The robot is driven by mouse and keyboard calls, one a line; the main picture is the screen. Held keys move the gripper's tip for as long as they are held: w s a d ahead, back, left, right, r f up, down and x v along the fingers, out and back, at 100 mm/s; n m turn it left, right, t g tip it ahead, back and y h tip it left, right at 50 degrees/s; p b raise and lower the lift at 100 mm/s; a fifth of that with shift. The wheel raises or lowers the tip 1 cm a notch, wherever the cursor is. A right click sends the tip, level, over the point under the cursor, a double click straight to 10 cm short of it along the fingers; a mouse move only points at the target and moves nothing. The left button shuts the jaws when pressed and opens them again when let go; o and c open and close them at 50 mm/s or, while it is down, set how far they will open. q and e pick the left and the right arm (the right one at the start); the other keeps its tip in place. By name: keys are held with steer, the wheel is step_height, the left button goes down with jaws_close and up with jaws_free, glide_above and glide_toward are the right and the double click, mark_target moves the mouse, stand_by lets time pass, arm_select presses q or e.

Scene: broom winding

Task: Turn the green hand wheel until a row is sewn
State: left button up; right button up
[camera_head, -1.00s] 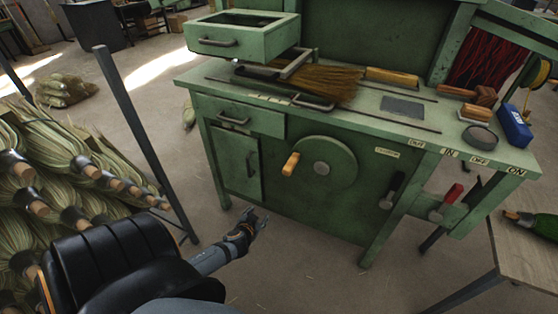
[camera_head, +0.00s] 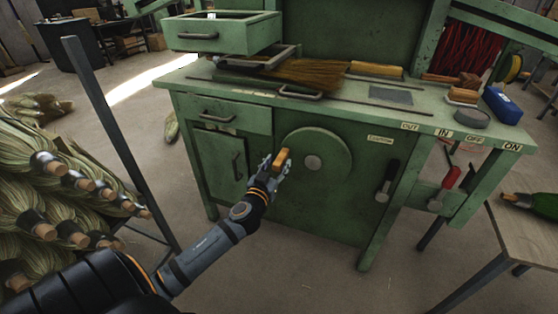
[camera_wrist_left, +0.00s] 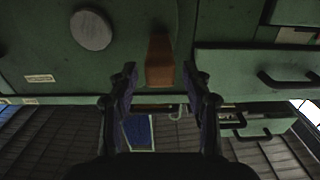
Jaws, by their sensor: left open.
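The green hand wheel (camera_head: 328,148) is a round disc on the front of the green machine, with a grey hub (camera_head: 313,162) and an orange-brown wooden handle (camera_head: 281,159) at its left side. My left gripper (camera_head: 275,167) is at the handle, its fingers around or just short of it. In the left wrist view the handle (camera_wrist_left: 160,62) stands between and just beyond the two open fingers (camera_wrist_left: 160,82), with a gap on each side. A broom (camera_head: 305,74) with brown bristles lies on the machine's top. My right gripper is not seen.
A black-handled lever (camera_head: 387,180) and a red-handled lever (camera_head: 445,188) are right of the wheel. Drawer and cabdoor handles are to its left. A rack of straw bundles (camera_head: 60,205) and a metal post (camera_head: 115,140) stand left. A wooden table (camera_head: 525,235) is at right.

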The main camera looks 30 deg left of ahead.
arm_select(q)
steer(key=shift+x, duration=1.2)
steer(key=shift+c, duration=0.4)
jaws_close()
